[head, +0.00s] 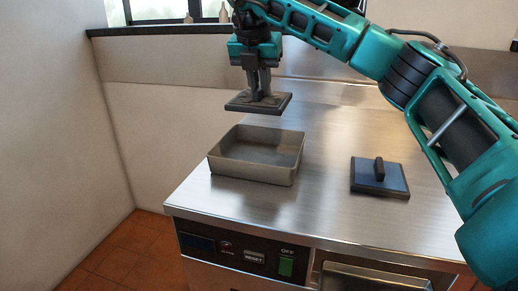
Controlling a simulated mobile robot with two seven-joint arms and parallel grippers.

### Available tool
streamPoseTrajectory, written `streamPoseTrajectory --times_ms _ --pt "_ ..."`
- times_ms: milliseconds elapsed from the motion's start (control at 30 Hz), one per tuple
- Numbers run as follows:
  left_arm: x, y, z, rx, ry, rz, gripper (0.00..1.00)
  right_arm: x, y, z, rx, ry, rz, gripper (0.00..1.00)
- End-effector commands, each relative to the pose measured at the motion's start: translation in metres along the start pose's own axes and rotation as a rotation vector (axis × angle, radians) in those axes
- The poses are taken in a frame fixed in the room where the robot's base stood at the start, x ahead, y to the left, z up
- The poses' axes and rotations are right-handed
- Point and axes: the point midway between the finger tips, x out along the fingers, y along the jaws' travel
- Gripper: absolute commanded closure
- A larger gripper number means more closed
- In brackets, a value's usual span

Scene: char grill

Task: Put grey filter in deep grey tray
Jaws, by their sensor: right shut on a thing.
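My right gripper (261,88) points down and is shut on the grey filter (257,103), a flat dark square plate. It holds the filter level in the air, above and slightly behind the deep grey tray as seen in the head view. The deep grey tray (240,173) is a rectangular metal pan on the steel counter at the centre left. Its visible inside looks empty. My left gripper is not in view.
A dark square plate with an upright handle (380,177) lies on the steel counter (320,208) to the right of the tray. The counter's front has a control panel with a green switch (286,266). Bare counter lies between tray and plate. A wall stands at the left.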

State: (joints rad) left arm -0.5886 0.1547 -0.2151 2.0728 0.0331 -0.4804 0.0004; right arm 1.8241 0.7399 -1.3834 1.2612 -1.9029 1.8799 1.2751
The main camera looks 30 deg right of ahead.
Motion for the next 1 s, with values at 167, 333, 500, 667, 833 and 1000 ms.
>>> streamPoseTrajectory --times_ms 167,333,500,667,833,1000 --pt "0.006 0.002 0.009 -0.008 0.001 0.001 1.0 0.046 -0.001 -0.019 0.0 0.001 -0.001 1.0" --pt "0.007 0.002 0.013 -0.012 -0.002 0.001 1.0 0.07 0.0 -0.029 0.0 -0.001 0.0 1.0" --pt "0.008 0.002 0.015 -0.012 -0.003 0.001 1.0 0.082 0.0 -0.034 0.0 -0.001 0.0 1.0" --pt "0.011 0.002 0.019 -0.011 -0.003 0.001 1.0 0.109 -0.001 -0.045 0.0 0.0 -0.002 1.0" --pt "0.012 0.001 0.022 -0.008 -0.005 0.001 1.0 0.127 0.0 -0.053 0.001 -0.002 0.001 1.0" --pt "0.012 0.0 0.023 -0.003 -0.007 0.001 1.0 0.128 0.0 -0.054 0.001 -0.002 0.002 1.0"
